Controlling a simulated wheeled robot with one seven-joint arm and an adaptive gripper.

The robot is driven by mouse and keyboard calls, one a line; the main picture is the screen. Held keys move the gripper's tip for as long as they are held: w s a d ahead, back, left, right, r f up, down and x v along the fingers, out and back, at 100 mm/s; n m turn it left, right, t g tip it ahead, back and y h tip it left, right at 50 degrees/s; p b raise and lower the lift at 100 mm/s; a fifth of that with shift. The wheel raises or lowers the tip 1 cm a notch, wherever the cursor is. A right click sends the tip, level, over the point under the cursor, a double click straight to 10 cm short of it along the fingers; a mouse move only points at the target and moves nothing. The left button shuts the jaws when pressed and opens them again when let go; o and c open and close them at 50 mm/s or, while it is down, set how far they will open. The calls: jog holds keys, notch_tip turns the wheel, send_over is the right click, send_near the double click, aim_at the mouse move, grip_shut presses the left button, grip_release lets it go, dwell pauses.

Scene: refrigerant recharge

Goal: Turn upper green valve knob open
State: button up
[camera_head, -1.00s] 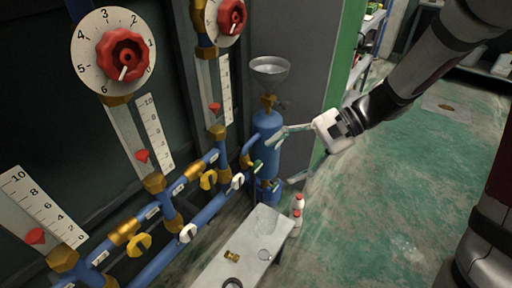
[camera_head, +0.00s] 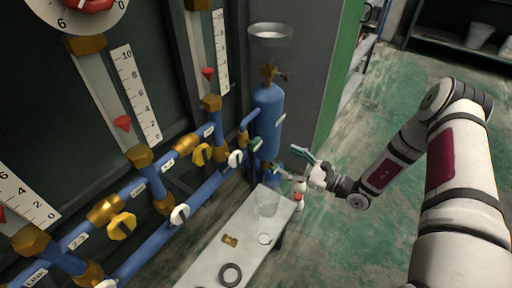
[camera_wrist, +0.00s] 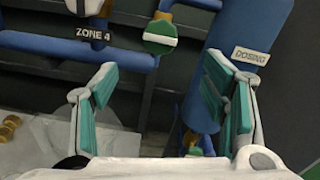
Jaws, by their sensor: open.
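The upper green valve knob (camera_wrist: 160,37), round with a white bar across it, is near the top middle of the wrist view. It sits on the blue pipe beside the dosing cylinder, and in the head view it is a small green knob (camera_head: 256,146). A second green knob (camera_head: 276,168) is lower, by the cylinder's base. My gripper (camera_head: 290,165) is open and empty, to the right of the cylinder in the head view. In the wrist view, the upper knob is beyond and above the gap between my fingers (camera_wrist: 160,92), apart from them.
The blue dosing cylinder (camera_head: 268,115) stands behind the right finger in the wrist view. A low bench (camera_head: 208,268) holds a glass beaker, a brass fitting and a black ring. Yellow and white knobs line the pipes. Open floor lies right.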

aim_at(258, 146)
jog(key=b+x, duration=0.2)
jog(key=x, duration=1.1)
jog(key=shift+w+a, duration=0.2)
jog(key=shift+a, duration=0.1)
jog(key=c, duration=1.2)
